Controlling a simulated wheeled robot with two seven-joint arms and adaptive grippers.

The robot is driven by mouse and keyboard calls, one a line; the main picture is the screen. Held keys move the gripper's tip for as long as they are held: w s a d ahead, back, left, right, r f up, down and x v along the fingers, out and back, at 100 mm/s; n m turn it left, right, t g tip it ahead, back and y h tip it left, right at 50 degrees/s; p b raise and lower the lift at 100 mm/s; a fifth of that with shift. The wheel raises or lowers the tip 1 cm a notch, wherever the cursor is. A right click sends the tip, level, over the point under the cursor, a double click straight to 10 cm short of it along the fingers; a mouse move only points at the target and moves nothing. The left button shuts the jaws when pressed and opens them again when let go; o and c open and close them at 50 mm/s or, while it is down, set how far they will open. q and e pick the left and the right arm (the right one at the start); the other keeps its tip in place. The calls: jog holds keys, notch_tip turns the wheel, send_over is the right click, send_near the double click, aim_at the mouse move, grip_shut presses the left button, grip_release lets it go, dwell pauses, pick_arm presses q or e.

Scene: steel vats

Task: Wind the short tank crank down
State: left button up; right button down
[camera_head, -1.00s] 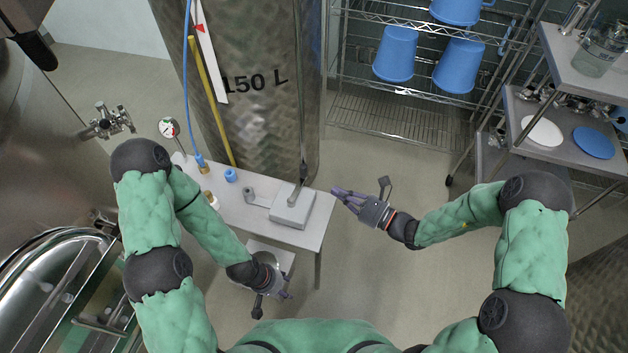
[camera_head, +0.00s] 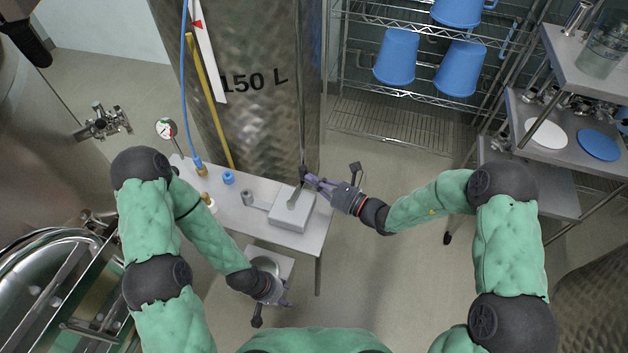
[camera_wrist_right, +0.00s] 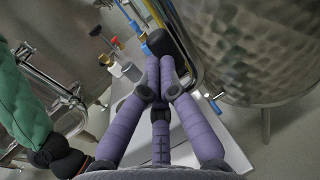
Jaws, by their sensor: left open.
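The crank's dark knob (camera_head: 304,173) stands on a thin arm above a pale grey box (camera_head: 291,214) on a small steel table. My right gripper (camera_head: 313,181) is at the knob, its purple fingertips coming in from the right. In the right wrist view the dark knob (camera_wrist_right: 160,42) is just past the fingertips (camera_wrist_right: 161,68), which lie close together. Whether they grip it or only touch it, I cannot tell. My left gripper (camera_head: 280,296) is open and empty, low beside the table's near side.
A tall steel vat (camera_head: 262,115) marked 150 L stands behind the table. A yellow rod (camera_head: 208,100) and blue hose (camera_head: 186,90) run along its left. A wire rack (camera_head: 400,115) with blue jugs and a steel cart (camera_head: 565,150) stand right. Floor between is clear.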

jog(key=shift+w+a+n+g+y+p, duration=0.25)
jog(key=shift+w+a+n+g+y, duration=0.15)
jog(key=shift+n+g, duration=0.4)
jog(key=shift+w+a+n+g+y+p, duration=0.25)
jog(key=shift+n+g+y, duration=0.25)
jog(key=shift+g, duration=0.5)
jog(key=shift+w+a, duration=0.3)
jog(key=shift+a, duration=0.1)
pick_arm(q)
jog(key=shift+r, duration=0.7)
pick_arm(e)
jog(key=v, duration=0.2)
jog(key=p+v, duration=0.1)
jog(key=v, duration=0.2)
jog(key=shift+w+d+r, duration=0.1)
jog(key=shift+w+d, duration=0.05)
jog(key=shift+w, duration=0.05)
pick_arm(q)
jog(key=shift+s+d+r+p, duration=0.2)
jog(key=shift+d+r+p, duration=0.1)
jog(key=shift+r+p, duration=0.45)
jog(key=shift+s+d+r+p, duration=0.15)
jog(key=shift+d+r+p, duration=0.15)
jog(key=shift+r+p, duration=0.4)
pick_arm(e)
jog(key=v, duration=0.9)
jog(key=shift+w, duration=0.2)
pick_arm(q)
jog(key=shift+r, duration=0.15)
